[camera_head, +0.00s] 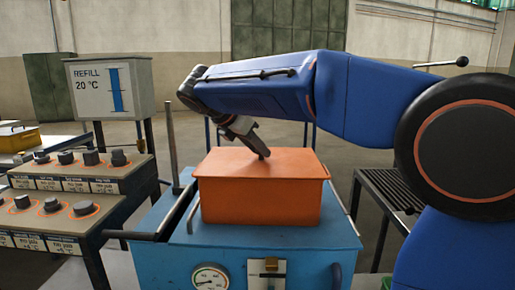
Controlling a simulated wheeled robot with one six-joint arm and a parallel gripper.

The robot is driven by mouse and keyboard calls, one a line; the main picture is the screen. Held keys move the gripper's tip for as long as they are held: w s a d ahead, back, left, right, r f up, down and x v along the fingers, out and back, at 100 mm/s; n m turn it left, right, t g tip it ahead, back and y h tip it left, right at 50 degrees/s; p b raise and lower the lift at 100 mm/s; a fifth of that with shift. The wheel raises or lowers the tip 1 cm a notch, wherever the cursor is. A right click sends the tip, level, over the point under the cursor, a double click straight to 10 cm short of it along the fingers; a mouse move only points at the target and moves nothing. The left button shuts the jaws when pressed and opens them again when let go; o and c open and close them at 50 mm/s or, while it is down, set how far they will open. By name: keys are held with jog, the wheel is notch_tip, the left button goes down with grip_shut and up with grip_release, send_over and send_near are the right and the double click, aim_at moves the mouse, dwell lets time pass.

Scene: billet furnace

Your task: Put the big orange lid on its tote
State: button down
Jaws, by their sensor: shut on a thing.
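The orange tote (260,202) stands upright on top of a blue cabinet in the middle of the head view. The big orange lid (240,166) shows as a flat orange surface over the tote's top. From this angle I cannot tell whether it is fully seated all round. My gripper (264,154) reaches down from the upper left onto the lid, around the middle of its far part. It is shut on the lid, though the exact grip point is small and partly hidden by the fingers.
The blue cabinet (180,252) carries a gauge (210,278) and has a rail and upright post at its left. Control panels with knobs (75,210) stand left, below a refill sign (111,88). A dark slatted rack (390,189) is at the right. Open floor lies behind.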

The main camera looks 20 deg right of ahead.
jog(key=c, duration=1.3)
grip_release()
jog(key=v, duration=1.7)
jog(key=shift+s+a+r, duration=0.1)
jog(key=shift+s, duration=0.05)
